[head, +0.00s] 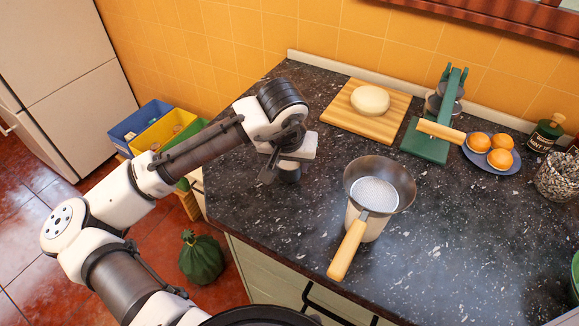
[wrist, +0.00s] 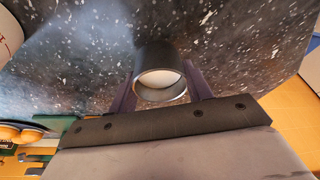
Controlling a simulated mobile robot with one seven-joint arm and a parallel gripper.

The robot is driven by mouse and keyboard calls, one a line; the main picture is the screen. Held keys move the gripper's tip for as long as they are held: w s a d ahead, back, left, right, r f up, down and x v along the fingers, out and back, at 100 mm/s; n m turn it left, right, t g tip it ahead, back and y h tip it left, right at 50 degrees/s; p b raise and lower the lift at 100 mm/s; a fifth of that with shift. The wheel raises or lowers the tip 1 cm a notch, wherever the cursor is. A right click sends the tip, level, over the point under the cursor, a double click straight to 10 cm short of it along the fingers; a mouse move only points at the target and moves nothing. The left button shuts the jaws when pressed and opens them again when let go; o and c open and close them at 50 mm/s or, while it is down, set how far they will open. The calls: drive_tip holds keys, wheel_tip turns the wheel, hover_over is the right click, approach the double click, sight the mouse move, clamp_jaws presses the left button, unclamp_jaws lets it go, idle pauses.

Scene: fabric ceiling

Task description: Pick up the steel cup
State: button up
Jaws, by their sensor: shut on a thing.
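The steel cup (head: 289,172) is a small dark metal cup at the left end of the dark speckled counter, partly hidden under my gripper in the head view. My gripper (head: 280,172) is over it, pointing down. In the wrist view the cup (wrist: 161,80) sits between the two fingers of my gripper (wrist: 163,88), with its round open mouth and pale inside facing the camera. The fingers are shut on its sides. I cannot tell whether the cup's base touches the counter.
A pan with a wooden handle (head: 349,250) rests on a pale container right of my gripper. A cutting board (head: 331,122) with a round pale item, a green press (head: 428,146) and a plate (head: 515,161) of oranges stand behind. Open counter lies at the right front.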

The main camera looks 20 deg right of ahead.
wheel_tip(320, 180, up, 18)
drive_tip(key=b, duration=0.1)
drive_tip(key=shift+r+b, duration=0.15)
drive_tip(key=shift+b, duration=0.2)
idle(0.7)
